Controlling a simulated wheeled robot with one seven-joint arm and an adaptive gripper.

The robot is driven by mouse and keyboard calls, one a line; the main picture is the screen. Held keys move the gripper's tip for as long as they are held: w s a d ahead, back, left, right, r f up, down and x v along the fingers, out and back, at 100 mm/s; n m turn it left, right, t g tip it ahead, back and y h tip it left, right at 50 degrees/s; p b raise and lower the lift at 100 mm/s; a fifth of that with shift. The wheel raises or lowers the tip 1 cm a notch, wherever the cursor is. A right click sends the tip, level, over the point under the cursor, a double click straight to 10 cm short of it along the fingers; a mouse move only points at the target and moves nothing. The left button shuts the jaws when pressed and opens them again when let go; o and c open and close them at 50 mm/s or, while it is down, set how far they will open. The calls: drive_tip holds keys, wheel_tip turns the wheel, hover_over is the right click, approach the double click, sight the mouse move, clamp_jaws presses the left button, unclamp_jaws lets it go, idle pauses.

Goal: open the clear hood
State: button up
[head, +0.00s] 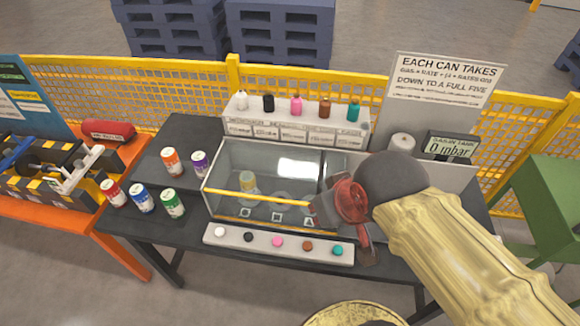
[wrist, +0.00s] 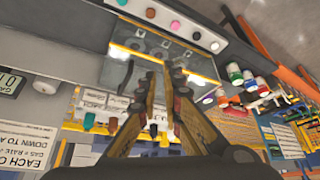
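The clear hood (head: 238,165) is a transparent box cover on the dark table, with a yellow bar (head: 250,195) along its front. It looks closed, lying over the tray. My gripper (head: 325,210) is at the hood's front right corner in the head view, partly hidden by my wrist. In the wrist view my gripper (wrist: 165,70) has its fingertips close together, with nothing clearly held between them. The hood (wrist: 118,72) lies beyond them there. Whether the fingers touch it cannot be told.
A strip of coloured buttons (head: 277,246) runs along the front table edge. Several cans (head: 172,203) stand at left. A shelf with coloured bottles (head: 295,130) is behind the hood. A gauge display (head: 450,147) and sign (head: 445,80) stand at right; yellow fencing (head: 170,90) runs behind.

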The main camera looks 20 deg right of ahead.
drive_tip(key=shift+o, duration=0.5)
drive_tip(key=shift+w+d+g+p, duration=0.15)
drive_tip(key=shift+g+p, duration=0.25)
drive_tip(key=shift+p, duration=0.2)
drive_tip(key=o, duration=0.4)
drive_tip(key=w+d+g+p, duration=0.1)
drive_tip(key=w+p, duration=0.1)
drive_tip(key=w, duration=0.1)
drive_tip(key=w+d+f+g+p, duration=0.1)
drive_tip(key=w+p, duration=0.2)
drive_tip(key=w+d+m+g+p, duration=0.1)
drive_tip(key=w+g+p, duration=0.1)
drive_tip(key=w, duration=0.1)
drive_tip(key=shift+w+d+f+h+p, duration=0.2)
drive_tip(key=shift+d+f+h+p, duration=0.1)
drive_tip(key=shift+d+f+p, duration=0.1)
drive_tip(key=shift+o, duration=0.2)
drive_tip(key=m+g+h+p, duration=0.1)
drive_tip(key=m+g+p, duration=0.1)
drive_tip(key=m+p, duration=0.3)
approach(322, 165)
drive_tip(key=f, duration=0.6)
drive_tip(key=s+d+f, duration=0.1)
drive_tip(key=f, duration=0.1)
drive_tip(key=shift+f, duration=0.15)
drive_tip(key=shift+c, duration=0.2)
drive_tip(key=c, duration=0.7)
clamp_jaws()
